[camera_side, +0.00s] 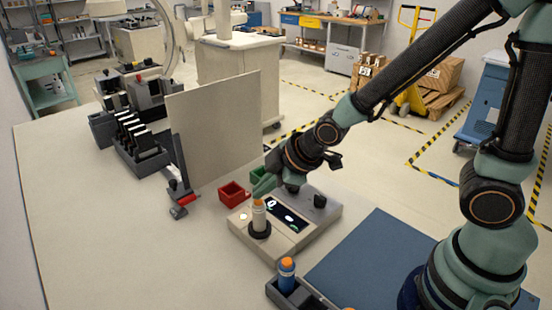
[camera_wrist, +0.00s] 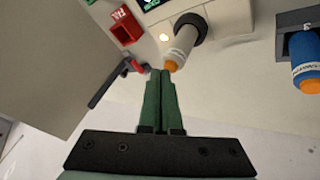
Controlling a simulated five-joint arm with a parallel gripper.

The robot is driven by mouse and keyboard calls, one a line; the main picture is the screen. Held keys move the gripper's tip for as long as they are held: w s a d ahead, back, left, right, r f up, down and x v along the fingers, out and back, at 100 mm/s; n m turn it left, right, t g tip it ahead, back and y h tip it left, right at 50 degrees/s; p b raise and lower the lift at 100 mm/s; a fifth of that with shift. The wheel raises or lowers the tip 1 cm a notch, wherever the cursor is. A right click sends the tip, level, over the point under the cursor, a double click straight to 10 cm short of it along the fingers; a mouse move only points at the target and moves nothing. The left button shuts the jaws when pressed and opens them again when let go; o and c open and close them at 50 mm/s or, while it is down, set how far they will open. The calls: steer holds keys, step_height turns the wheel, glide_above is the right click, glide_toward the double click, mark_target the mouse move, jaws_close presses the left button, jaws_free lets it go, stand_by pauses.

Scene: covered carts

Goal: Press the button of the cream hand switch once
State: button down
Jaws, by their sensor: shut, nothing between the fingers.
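The cream hand switch (camera_side: 259,219) stands upright in a dark ring on the cream console (camera_side: 290,241). Its orange button (camera_side: 258,202) is on top. My gripper (camera_side: 262,187) is shut and empty, with its tips just above the button in the side view. In the wrist view the cream hand switch (camera_wrist: 186,43) and its orange button (camera_wrist: 171,66) lie just beyond and right of my closed fingertips (camera_wrist: 160,73). I cannot tell whether the tips touch the button.
A blue hand switch (camera_side: 287,273) with an orange top stands in a dark holder (camera_side: 281,296) in front. A red bin (camera_side: 233,196) and a green bin (camera_side: 257,173) sit behind the console. An upright beige panel (camera_side: 216,125) stands left. A blue mat (camera_side: 368,262) lies right.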

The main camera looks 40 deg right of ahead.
mark_target(262, 201)
steer(key=shift+f, duration=0.3)
stand_by(0.5)
steer(key=shift+r, duration=0.85)
steer(key=shift+r, duration=0.1)
steer(key=shift+r, duration=2.45)
